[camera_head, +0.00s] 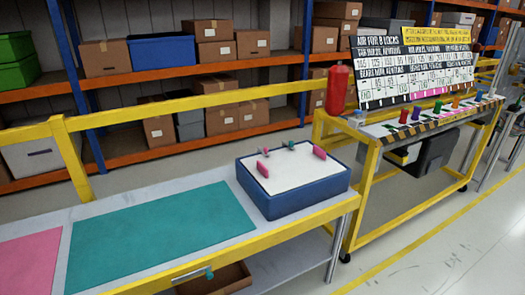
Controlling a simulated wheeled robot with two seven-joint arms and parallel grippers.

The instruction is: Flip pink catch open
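A blue box-shaped module (305,196) with a white top (285,168) stands at the right end of the workbench. Several small parts stand up from its top. One pink part (262,169) is near the left edge and another, larger pink part (319,152) is near the right side. A smaller pinkish part (266,152) and a small teal part (291,145) are toward the back. I cannot tell which of the pink parts is the catch, or whether it is open. Neither of my grippers is in view.
A teal mat (160,222) and a pink mat (30,265) lie bare on the bench left of the module. A yellow rail (190,104) runs behind. A yellow-framed cart (365,190) with a red cylinder (338,90) stands close on the right.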

